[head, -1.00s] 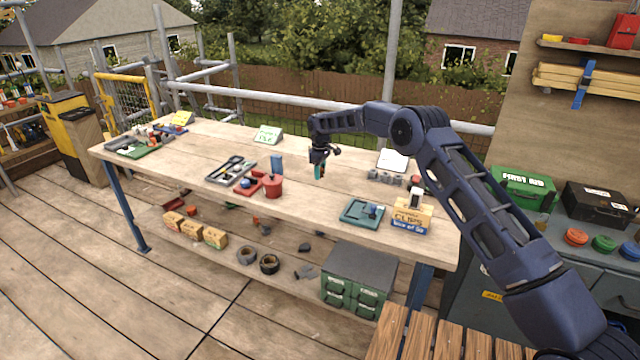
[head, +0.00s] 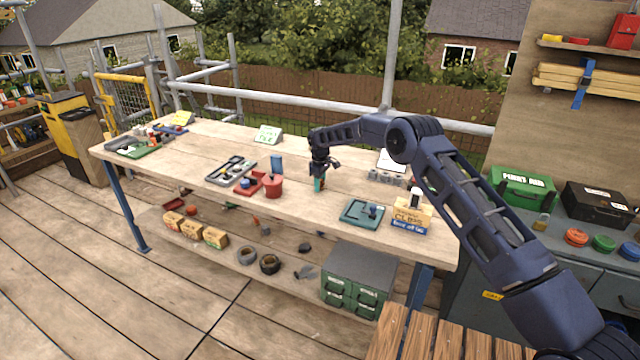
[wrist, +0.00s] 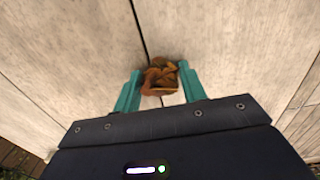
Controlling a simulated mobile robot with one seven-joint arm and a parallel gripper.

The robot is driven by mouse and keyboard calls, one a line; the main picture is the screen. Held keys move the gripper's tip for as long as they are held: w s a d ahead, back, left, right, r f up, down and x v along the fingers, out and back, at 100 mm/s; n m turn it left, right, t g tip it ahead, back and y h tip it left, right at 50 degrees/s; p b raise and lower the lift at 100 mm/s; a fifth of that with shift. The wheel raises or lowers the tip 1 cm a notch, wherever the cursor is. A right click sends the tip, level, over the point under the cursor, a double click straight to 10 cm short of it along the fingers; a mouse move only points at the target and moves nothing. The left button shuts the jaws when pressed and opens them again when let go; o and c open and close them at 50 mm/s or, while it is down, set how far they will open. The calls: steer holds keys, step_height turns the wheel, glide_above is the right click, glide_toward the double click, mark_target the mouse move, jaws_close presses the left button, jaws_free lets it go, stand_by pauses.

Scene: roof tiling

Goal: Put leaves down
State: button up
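The leaves are a small brown-orange clump (wrist: 160,77) between my two teal fingertips in the wrist view. My gripper (wrist: 159,72) is shut on them, with a fingertip against each side of the clump. In the head view my gripper (head: 319,186) points straight down, low over the middle of the pale wooden workbench (head: 330,207). The leaves are too small there to make out clearly. Whether they touch the bench top cannot be told.
A red pot (head: 273,187) and a grey tool tray (head: 230,170) stand left of my gripper. A teal tray (head: 362,213) and a clips box (head: 411,215) are to the right. Grey pieces (head: 386,178) lie behind right. Bare planks surround my gripper.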

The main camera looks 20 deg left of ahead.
steer(key=o, duration=0.4)
steer(key=shift+r, duration=0.1)
step_height(320, 180, up, 12)
steer(key=shift+r, duration=0.1)
stand_by(0.4)
